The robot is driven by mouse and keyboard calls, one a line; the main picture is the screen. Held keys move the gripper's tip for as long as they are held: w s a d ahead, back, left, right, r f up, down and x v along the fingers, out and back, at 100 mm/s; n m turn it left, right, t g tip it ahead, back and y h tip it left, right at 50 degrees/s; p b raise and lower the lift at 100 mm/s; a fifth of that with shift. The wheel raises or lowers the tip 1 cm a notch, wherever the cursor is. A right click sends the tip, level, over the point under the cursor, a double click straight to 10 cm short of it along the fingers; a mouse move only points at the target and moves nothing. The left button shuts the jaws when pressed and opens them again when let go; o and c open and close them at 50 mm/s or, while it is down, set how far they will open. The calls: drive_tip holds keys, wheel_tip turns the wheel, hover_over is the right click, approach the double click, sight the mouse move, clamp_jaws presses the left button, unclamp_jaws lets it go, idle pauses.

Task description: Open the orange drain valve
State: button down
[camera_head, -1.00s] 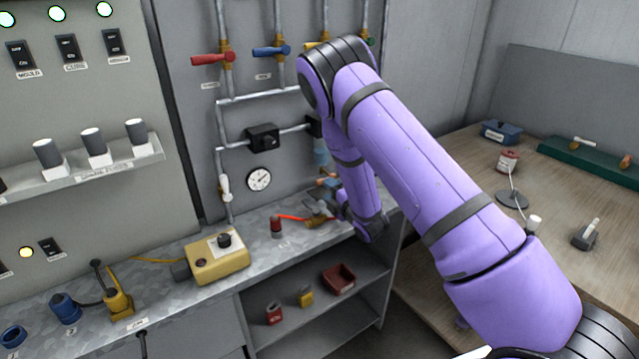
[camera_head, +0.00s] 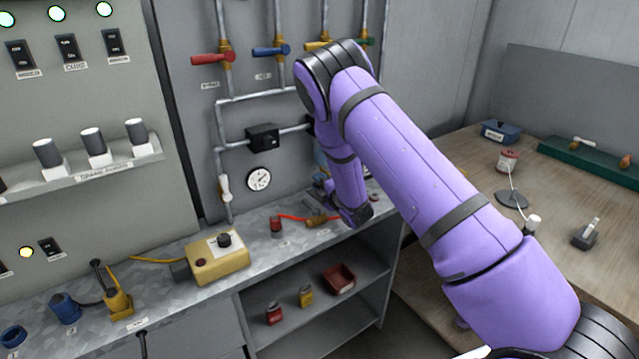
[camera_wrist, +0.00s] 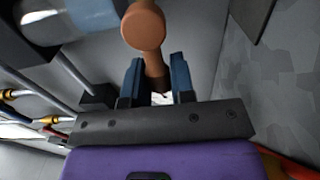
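The orange-brown handle (camera_wrist: 145,28) of the drain valve fills the upper middle of the wrist view, with a round end and a narrower stem. My gripper (camera_wrist: 156,75) has two blue fingers, one on each side of the stem. The stem nearly fills the gap, and I cannot tell whether the fingers touch it. In the head view my gripper shows only as a small part (camera_head: 323,182) beside my purple wrist. My arm hides the valve there.
A clear bluish bowl (camera_wrist: 55,18) is close to the fingers at upper left. A gauge (camera_head: 258,180) and pipes are on the wall. Below, the metal bench (camera_head: 150,300) holds a yellow box (camera_head: 217,258) and a red-hosed tool (camera_head: 316,222).

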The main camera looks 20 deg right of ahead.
sight(320, 161)
drive_tip(key=shift+r, duration=0.1)
drive_tip(key=m, duration=0.1)
drive_tip(key=r+m, duration=0.1)
drive_tip(key=m, duration=0.1)
drive_tip(key=r+m, duration=0.1)
drive_tip(key=shift+d+m, duration=0.25)
drive_tip(key=shift+m, duration=0.15)
drive_tip(key=m, duration=0.1)
drive_tip(key=r+m, duration=0.1)
drive_tip(key=m, duration=0.1)
drive_tip(key=d+m, duration=0.1)
drive_tip(key=shift+w+r+m, duration=0.2)
drive_tip(key=shift+w+m, duration=0.05)
drive_tip(key=shift+m, duration=0.05)
drive_tip(key=m, duration=0.1)
drive_tip(key=d+m, duration=0.1)
drive_tip(key=m, duration=0.1)
drive_tip(key=r+m, duration=0.1)
drive_tip(key=shift+w+d, duration=0.2)
drive_tip(key=shift+d, duration=0.15)
drive_tip(key=shift+w+d+r+m, duration=0.15)
drive_tip(key=shift+d+m, duration=0.25)
drive_tip(key=shift+m, duration=0.7)
drive_tip(key=shift+w+d+m, duration=0.1)
drive_tip(key=shift+d+m, duration=0.25)
drive_tip(key=shift+m, duration=0.75)
drive_tip(key=shift+d, duration=0.1)
drive_tip(key=c, duration=1)
unclamp_jaws()
drive_tip(key=shift+o, duration=0.2)
